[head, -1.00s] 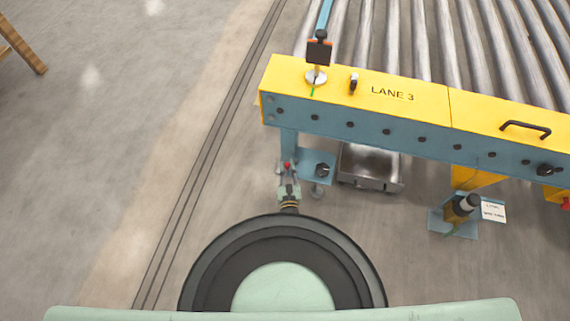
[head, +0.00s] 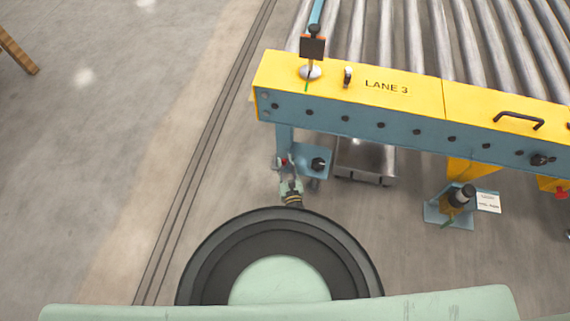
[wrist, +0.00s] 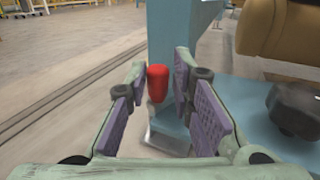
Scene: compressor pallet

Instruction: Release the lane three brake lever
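A lever with a red knob (wrist: 157,83) stands low beside the blue leg of the LANE 3 conveyor end. A bare metal part shows below the knob in the wrist view. My gripper (wrist: 161,70) is open, with its two purple-padded fingers on either side of the red knob. A gap shows between the knob and the left finger; the knob appears close to the right finger, and contact cannot be told. In the head view my gripper (head: 286,166) reaches to the foot of the leg and partly hides the knob.
The yellow LANE 3 rail (head: 386,87) overhangs the gripper's far side. A blue foot plate with a dark bolt (head: 318,164) is just right of it. A metal box (head: 364,161) lies under the rail. Floor to the left is clear.

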